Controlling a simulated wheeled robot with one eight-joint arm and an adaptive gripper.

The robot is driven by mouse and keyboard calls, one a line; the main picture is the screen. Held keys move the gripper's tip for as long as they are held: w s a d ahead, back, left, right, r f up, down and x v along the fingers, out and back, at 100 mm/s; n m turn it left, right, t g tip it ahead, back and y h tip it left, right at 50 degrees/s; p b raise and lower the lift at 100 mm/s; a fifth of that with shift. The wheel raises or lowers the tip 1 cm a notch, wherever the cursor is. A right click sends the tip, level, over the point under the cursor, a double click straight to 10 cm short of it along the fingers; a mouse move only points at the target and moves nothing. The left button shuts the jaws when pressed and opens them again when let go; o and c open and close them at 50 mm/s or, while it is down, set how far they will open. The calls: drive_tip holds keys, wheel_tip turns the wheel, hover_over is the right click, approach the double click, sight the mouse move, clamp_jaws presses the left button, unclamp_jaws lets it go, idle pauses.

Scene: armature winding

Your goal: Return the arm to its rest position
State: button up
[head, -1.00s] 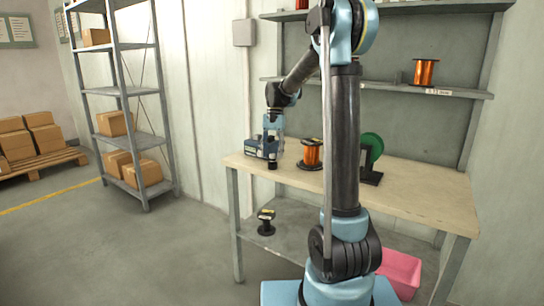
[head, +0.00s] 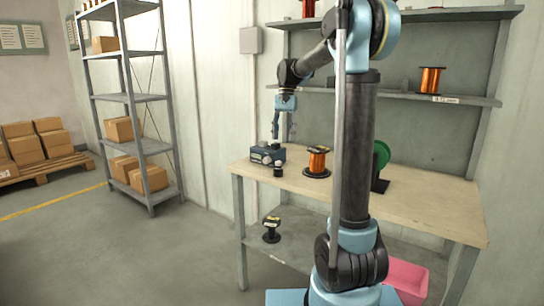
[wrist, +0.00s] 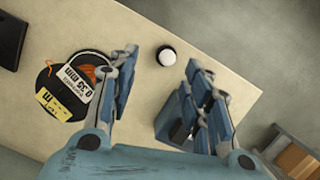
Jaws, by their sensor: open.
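My gripper (head: 282,128) hangs above the left end of the workbench (head: 430,205), pointing down, with nothing between its fingers. In the wrist view my gripper (wrist: 165,95) shows its two fingers spread wide. A small black knob-like piece with a pale top (head: 278,170) stands on the bench below; its round white top (wrist: 167,56) shows between and beyond the fingers. A blue device (head: 265,154) sits just behind it, partly hidden by the right finger in the wrist view. A copper wire spool (head: 317,162) stands to the right.
A green reel on a dark stand (head: 381,160) is on the bench behind my arm. Shelves above hold another copper spool (head: 431,80). A black spool (head: 271,229) sits on the lower shelf, and a pink bin (head: 407,278) is below. A rack with boxes (head: 150,178) stands left.

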drive_tip(key=s+d+f+n+t, duration=0.15)
drive_tip(key=s+d, duration=0.35)
drive_tip(key=s, duration=0.6)
drive_tip(key=s+d+f+n+t, duration=0.1)
drive_tip(key=s+d+f, duration=0.3)
drive_tip(key=s+f, duration=0.6)
drive_tip(key=s+d+f+n+t, duration=0.1)
drive_tip(key=s+d+f+t, duration=0.1)
drive_tip(key=s+f, duration=0.8)
drive_tip(key=s+d, duration=0.1)
drive_tip(key=s, duration=0.2)
drive_tip(key=shift+s+d+f+n+h, duration=0.15)
drive_tip(key=shift+d+f+n+h, duration=0.2)
drive_tip(key=shift+d+h, duration=0.05)
drive_tip(key=shift+w+f, duration=0.2)
drive_tip(key=shift+w, duration=0.25)
